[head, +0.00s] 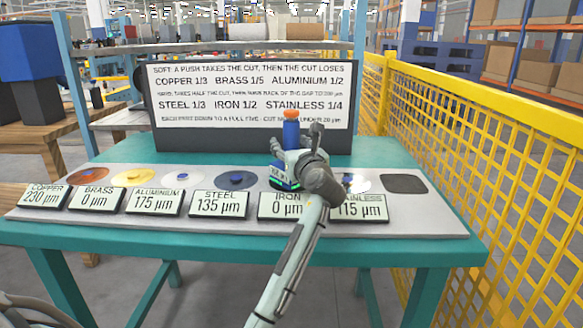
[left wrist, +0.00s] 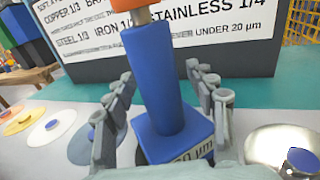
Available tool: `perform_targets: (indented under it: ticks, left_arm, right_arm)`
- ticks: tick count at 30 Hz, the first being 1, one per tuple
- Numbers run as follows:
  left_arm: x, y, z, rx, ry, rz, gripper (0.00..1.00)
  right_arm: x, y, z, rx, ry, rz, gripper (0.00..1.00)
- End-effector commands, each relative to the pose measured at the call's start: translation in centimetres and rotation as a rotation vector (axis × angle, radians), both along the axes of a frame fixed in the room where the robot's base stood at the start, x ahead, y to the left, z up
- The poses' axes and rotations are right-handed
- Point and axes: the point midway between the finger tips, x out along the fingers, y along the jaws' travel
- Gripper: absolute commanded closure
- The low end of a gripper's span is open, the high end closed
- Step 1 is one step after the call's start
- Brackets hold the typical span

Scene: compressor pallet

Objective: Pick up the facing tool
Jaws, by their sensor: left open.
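The facing tool (head: 291,132) is a blue upright cylinder with an orange top and a square blue base. It stands at the iron place on the grey board, and the disc under it is hidden. In the left wrist view the tool (left wrist: 160,85) rises between the two grey fingers of my left gripper (left wrist: 160,78). The fingers are open, one on each side of the shaft, with visible gaps. In the head view my left gripper (head: 296,140) partly covers the tool's shaft and base. My right gripper is not in view.
Copper (head: 87,177), brass (head: 133,176), aluminium (head: 182,179), steel (head: 236,180) and stainless (head: 352,184) discs lie along the board, with readout plates in front. A dark pad (head: 405,184) is at the right end. A sign (head: 250,97) stands behind. A yellow fence (head: 480,160) is at right.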

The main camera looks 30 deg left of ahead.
Motion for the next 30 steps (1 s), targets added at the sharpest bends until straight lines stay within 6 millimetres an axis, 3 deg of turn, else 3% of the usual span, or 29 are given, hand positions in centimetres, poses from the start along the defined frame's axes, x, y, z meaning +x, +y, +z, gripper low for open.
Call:
perform_targets:
  ticks: [6,14,27,30]
  left_arm:
    - [1.7,2.1,-0.1,0.001,0.000,0.000,0.44]
    - [1.9,2.3,-0.1,0.000,0.000,-0.001,0.44]
    - [1.9,2.3,-0.1,0.001,0.001,-0.001,0.98]
    - [1.9,2.2,-0.1,0.001,0.001,-0.001,1.00]
  right_arm:
    - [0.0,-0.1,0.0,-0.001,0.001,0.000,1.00]
    - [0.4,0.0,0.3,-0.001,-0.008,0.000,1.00]
    - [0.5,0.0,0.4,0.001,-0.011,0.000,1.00]
    - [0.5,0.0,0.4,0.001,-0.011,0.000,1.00]
